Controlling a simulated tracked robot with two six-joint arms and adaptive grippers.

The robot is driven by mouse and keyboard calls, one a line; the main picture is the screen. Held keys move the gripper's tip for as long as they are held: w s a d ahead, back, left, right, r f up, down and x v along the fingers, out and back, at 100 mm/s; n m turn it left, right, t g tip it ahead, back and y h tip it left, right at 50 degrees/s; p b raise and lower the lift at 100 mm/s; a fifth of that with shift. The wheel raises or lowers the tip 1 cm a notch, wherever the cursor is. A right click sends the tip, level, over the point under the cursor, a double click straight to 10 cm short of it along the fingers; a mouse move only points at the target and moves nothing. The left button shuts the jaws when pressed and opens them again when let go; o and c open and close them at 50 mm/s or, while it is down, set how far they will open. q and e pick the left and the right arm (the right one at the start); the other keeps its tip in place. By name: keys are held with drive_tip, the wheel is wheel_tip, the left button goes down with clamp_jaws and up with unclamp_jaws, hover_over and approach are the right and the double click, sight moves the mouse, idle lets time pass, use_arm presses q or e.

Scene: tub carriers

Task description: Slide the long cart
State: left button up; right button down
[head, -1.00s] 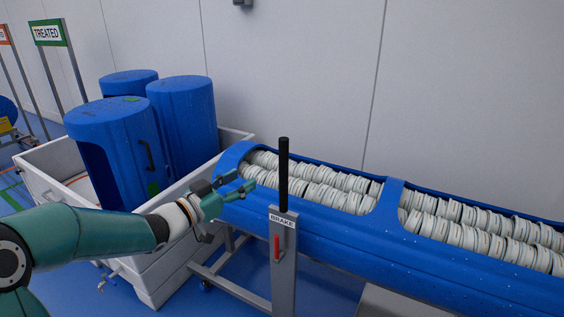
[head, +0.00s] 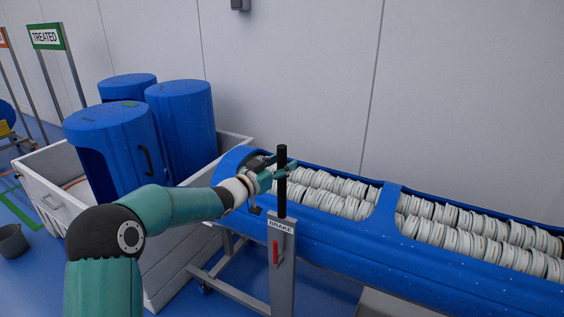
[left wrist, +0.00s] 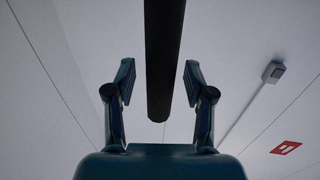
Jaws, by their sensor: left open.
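The long cart is a metal frame (head: 234,292) carrying a long blue trough (head: 340,238) filled with rows of white discs. A grey post (head: 281,275) at its near left end bears a BRAKE label, a red lever (head: 275,252) and an upright black handle (head: 282,200). My left gripper (head: 280,172) is at the upper part of the black handle, with its fingers open. In the left wrist view the handle (left wrist: 163,60) stands between the two spread fingers (left wrist: 158,85), with a gap on each side. My right gripper is not in view.
A white bin (head: 172,262) with several blue tubs (head: 182,125) stands left of the cart. A green TREATED sign (head: 46,37) is behind it. A grey bucket (head: 12,241) stands on the floor at far left. The wall runs close behind the cart.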

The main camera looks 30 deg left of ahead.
use_arm(q)
drive_tip(key=shift+w, duration=0.2)
clamp_jaws()
idle(0.3)
